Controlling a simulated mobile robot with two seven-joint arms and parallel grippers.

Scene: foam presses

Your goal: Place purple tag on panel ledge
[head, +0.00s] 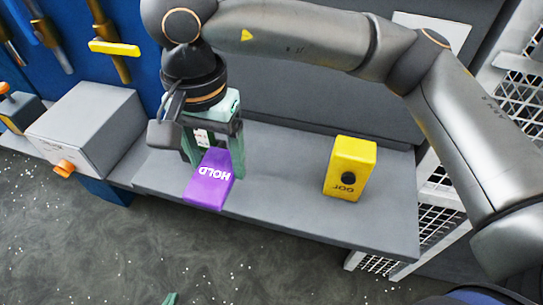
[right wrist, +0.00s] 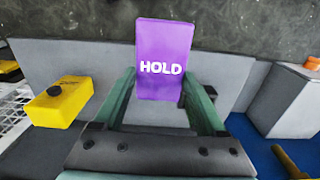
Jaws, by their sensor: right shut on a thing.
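The purple tag (head: 209,181), lettered HOLD, is between the fingers of my right gripper (head: 212,160), which is shut on it. In the head view the tag appears over the front edge of the grey panel ledge (head: 270,190); I cannot tell whether it touches the ledge. In the right wrist view the tag (right wrist: 165,60) stands up between the green fingers (right wrist: 165,100), its lettering facing the camera. Only a small green tip of my left gripper (head: 170,299) shows at the bottom edge of the head view; its jaws are hidden.
A yellow block (head: 350,168) with a black knob stands on the ledge, right of the tag. A grey box (head: 88,125) with an orange knob is to the left. Tools hang on the blue board (head: 75,50). The ledge is bare between tag and yellow block.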

